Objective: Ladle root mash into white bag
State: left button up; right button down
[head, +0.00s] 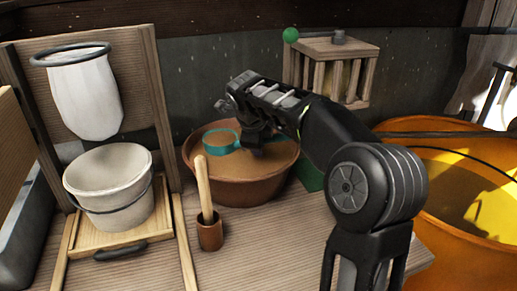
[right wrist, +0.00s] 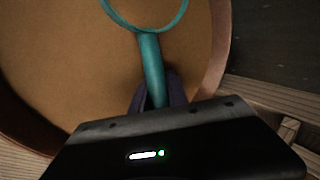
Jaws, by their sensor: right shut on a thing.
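The white bag (head: 86,98) hangs open from a dark ring on a wooden board at the left. The root mash (head: 262,168) is a brown mass filling a brown bowl (head: 238,193) in the middle; it also shows in the right wrist view (right wrist: 60,70). My right gripper (head: 250,143) is over the bowl, shut on the handle of a teal ladle (head: 222,139). In the right wrist view the ladle's handle (right wrist: 152,68) runs from between the fingers to a round rim over the mash. I cannot tell whether the ladle holds mash. My left gripper is not in view.
A white bucket (head: 110,190) stands on a wooden tray below the bag. A wooden pestle stands in a small brown cup (head: 209,233) in front of the bowl. A slatted wooden box (head: 340,70) is behind, and an orange tub (head: 455,190) is at the right.

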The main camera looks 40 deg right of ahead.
notch_tip(320, 180, up, 10)
jog(key=p, duration=0.6)
dwell(0.6)
